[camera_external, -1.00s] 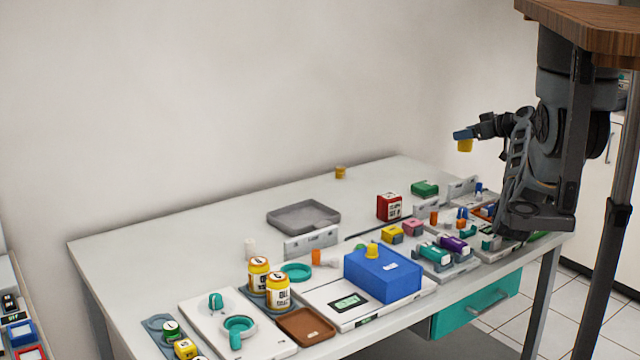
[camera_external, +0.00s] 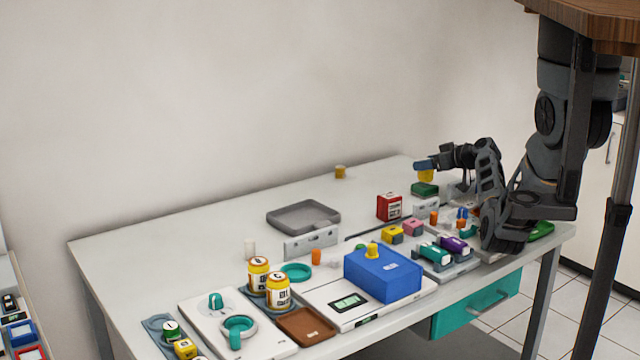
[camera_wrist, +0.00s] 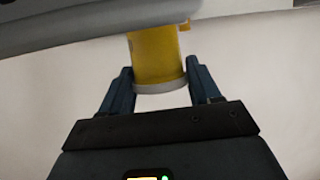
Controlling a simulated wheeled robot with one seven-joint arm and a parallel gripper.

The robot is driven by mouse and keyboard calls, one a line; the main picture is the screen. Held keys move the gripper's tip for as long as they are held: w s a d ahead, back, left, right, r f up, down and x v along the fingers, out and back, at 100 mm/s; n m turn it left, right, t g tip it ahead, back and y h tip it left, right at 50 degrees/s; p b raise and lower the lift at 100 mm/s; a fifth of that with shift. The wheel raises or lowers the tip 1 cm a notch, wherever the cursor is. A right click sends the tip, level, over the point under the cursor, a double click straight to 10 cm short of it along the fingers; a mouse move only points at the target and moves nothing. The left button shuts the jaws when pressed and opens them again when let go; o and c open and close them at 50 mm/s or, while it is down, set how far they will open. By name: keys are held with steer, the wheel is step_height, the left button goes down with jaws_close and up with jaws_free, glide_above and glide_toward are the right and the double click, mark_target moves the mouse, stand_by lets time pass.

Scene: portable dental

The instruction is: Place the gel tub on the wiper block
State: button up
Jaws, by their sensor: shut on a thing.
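My gripper (camera_external: 426,165) is shut on a yellow tub (camera_external: 426,176), which looks like the gel tub. It hangs above the back right of the table. In the wrist view the yellow tub (camera_wrist: 158,58), with a pale grey rim, sits between the two blue fingers of my gripper (camera_wrist: 160,80). In the external view a green block (camera_external: 424,189) shows just below the held tub; whether they touch is unclear. No label shows which object is the wiper block; the green block may be it.
A red box (camera_external: 389,207) stands left of the green block. Yellow and pink blocks (camera_external: 412,228) and small coloured items crowd the front right. A large blue box (camera_external: 383,272) with a yellow knob stands at front centre. A grey tray (camera_external: 303,216) lies further back. The back left is clear.

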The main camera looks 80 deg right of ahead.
steer(key=shift+f, duration=0.7)
steer(key=shift+f, duration=0.1)
steer(key=o, duration=1.1)
steer(key=shift+r, duration=0.2)
steer(key=v, duration=1.2)
steer(key=shift+f+b, duration=0.2)
steer(key=shift+b, duration=0.2)
